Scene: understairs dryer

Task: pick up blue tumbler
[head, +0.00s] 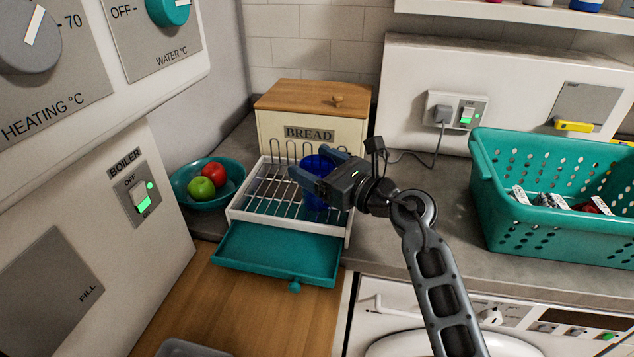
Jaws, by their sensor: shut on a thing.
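The blue tumbler (316,195) is at the right part of a white dish rack (237,213) in the head view. It looks upright. My gripper (310,168) reaches in from the right and is shut on the tumbler, with its fingers around the upper part. The fingers and the gripper body hide part of the tumbler. I cannot tell whether its base touches the rack.
A teal drip tray (275,252) juts from the rack's front. A teal bowl (184,197) with fruit stands left, a bread box (310,97) behind. A teal basket (560,240) with items stands right. Boiler panels (80,230) crowd the left.

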